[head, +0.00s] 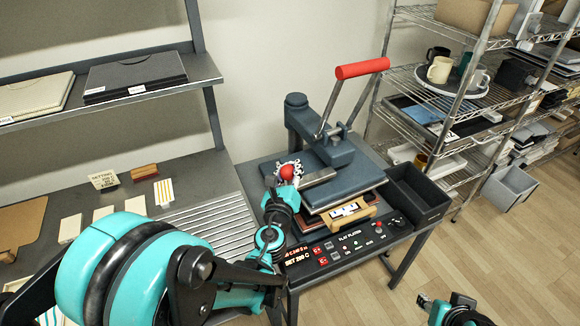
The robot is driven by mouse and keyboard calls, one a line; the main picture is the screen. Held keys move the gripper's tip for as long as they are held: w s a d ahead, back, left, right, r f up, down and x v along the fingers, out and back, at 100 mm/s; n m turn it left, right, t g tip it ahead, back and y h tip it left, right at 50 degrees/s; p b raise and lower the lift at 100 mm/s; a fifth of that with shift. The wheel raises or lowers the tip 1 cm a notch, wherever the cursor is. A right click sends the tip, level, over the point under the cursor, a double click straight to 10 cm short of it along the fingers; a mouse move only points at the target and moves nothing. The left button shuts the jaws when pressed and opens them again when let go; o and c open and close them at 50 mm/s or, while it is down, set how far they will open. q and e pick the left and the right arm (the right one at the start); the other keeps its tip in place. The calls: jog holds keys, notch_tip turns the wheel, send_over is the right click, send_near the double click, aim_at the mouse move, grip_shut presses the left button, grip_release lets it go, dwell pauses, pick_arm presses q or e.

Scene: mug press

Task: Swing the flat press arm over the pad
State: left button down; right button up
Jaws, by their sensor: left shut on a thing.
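The flat press (320,135) stands on a dark table at the centre right. Its arm carries a blue-grey flat plate (355,178), which is above the lower pad (306,222) with a gap between. The brown pad shows only along its front and left edges, so how squarely they line up is unclear. A red knob (287,172) sits at the plate's left side. My left gripper (287,180) is shut on the red knob, its fingers partly hidden. The lever with a red grip (362,68) points up. My right gripper is not visible; only part of that arm shows at bottom right.
A wooden piece with a white printed item (348,211) sits at the pad's front. A control panel (345,243) is in front and a dark open bin (417,195) to the right. A shelved bench (110,90) stands left, wire shelving (440,100) right.

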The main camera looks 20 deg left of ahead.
aim_at(288, 178)
pick_arm(q)
jog(key=shift+w+d, duration=0.1)
jog(key=shift+w, duration=0.05)
jog(key=c, duration=1.1)
grip_release()
jog(key=shift+d+r, duration=0.1)
jog(key=shift+d, duration=0.05)
jog(key=shift+o, duration=0.2)
jog(key=v, duration=0.7)
jog(key=shift+s, duration=0.4)
